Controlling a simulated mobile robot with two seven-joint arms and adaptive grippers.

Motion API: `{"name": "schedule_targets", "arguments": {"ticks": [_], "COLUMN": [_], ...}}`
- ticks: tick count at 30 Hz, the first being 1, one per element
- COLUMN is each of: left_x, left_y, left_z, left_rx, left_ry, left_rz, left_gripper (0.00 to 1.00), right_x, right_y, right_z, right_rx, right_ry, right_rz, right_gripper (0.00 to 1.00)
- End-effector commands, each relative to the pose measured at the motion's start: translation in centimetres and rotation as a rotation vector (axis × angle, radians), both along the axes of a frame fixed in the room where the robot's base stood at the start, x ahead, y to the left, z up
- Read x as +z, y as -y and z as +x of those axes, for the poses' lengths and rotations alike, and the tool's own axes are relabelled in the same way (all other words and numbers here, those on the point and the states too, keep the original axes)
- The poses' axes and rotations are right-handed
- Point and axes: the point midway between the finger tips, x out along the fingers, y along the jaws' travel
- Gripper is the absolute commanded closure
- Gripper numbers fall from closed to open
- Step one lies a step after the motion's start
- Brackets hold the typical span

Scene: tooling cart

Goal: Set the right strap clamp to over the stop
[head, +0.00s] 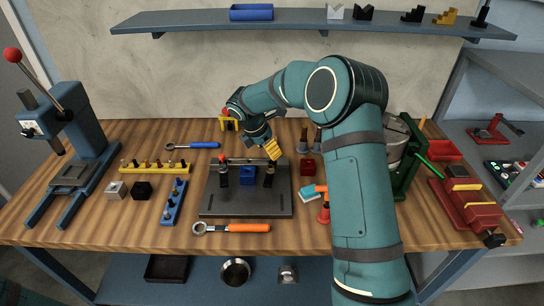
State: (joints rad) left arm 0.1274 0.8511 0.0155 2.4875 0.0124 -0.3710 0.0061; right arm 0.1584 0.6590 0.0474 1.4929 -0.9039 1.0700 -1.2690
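A dark fixture plate (243,207) lies on the wooden bench with a blue block (247,176) at its middle. The left strap clamp (223,174) stands beside the block on its left. The right strap clamp (268,177) stands on the block's right, its upper part close to my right gripper. The stop cannot be clearly made out. My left gripper is not in view.
An orange-handled wrench (235,228) lies in front of the plate and a blue-handled one (200,145) behind. A blue pin rack (174,202) stands left, a dark red block (307,166) right. A press (78,135) is far left. My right arm hides part of the bench's right.

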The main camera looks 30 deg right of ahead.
Motion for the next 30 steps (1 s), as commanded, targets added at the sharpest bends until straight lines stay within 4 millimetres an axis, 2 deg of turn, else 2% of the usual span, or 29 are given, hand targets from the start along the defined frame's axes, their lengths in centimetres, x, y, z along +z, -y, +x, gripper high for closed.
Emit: {"name": "schedule_targets", "arguments": {"ticks": [1, 7, 19, 20, 24, 25, 30], "left_x": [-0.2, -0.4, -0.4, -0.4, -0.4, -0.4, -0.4], "left_y": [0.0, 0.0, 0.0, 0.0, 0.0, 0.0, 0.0], "left_z": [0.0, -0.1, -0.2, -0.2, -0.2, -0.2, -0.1], "left_rx": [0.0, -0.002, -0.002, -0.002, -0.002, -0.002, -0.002], "left_ry": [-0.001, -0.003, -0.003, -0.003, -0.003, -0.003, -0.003], "left_rz": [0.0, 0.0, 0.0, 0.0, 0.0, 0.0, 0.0], "left_gripper": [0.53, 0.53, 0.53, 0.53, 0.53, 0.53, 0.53], "right_x": [-1.0, -3.1, -3.7, -3.7, -3.6, -3.6, -3.7], "right_y": [0.4, 1.2, 1.5, 1.5, 1.5, 1.5, 1.5], "right_z": [0.0, 0.1, 0.1, 0.1, 0.1, 0.1, 0.1], "right_rx": [-0.001, -0.001, -0.001, -0.001, -0.001, -0.001, -0.001], "right_ry": [-0.002, -0.001, 0.001, 0.001, 0.001, 0.001, 0.001], "right_rz": [0.0, 0.001, 0.0, 0.0, 0.0, 0.0, 0.0], "right_gripper": [0.48, 0.48, 0.48, 0.46, 0.95, 1.0, 1.0]}}
